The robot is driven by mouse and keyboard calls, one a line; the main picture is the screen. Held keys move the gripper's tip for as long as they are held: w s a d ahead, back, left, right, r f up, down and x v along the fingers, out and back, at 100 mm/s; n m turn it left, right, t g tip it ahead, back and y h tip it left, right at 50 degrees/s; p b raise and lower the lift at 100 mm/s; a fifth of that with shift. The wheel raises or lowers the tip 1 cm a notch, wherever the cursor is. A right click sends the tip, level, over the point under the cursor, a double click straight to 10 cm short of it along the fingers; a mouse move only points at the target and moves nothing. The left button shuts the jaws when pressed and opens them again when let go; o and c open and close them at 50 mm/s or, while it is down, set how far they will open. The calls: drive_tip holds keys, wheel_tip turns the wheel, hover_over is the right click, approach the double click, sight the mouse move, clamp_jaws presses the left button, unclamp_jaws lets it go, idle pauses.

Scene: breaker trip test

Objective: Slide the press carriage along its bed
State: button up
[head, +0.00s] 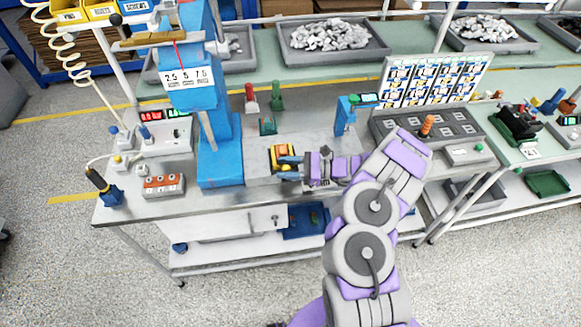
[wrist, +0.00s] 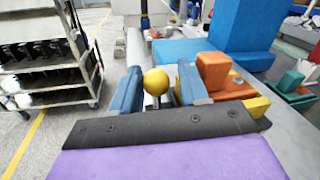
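The blue press (head: 215,120) stands upright on the left workbench. A small yellow block with an orange top (head: 281,153), which may be the press carriage, sits right of its base. In the wrist view the orange part (wrist: 213,70) is right of my right finger. My gripper (head: 287,168) points left, low over the bench beside this block. In the wrist view my gripper (wrist: 158,90) has its two blue fingers apart, with a yellow ball knob (wrist: 157,81) between them. A gap shows on the knob's right; contact on its left is unclear. The knob's mount is mostly hidden.
A red fixture (head: 251,98) and green fixtures (head: 276,96) stand behind the block. A blue stand with a display (head: 346,115) and a grey panel with sockets (head: 425,128) are to the right. A shelf rack (wrist: 45,60) shows at left in the wrist view.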

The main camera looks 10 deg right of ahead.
drive_tip(key=shift+o, duration=0.6)
drive_tip(key=shift+a, duration=0.45)
drive_tip(key=p+v, duration=0.1)
drive_tip(key=v, duration=1.6)
drive_tip(key=shift+p, duration=0.35)
drive_tip(key=shift+s, duration=0.1)
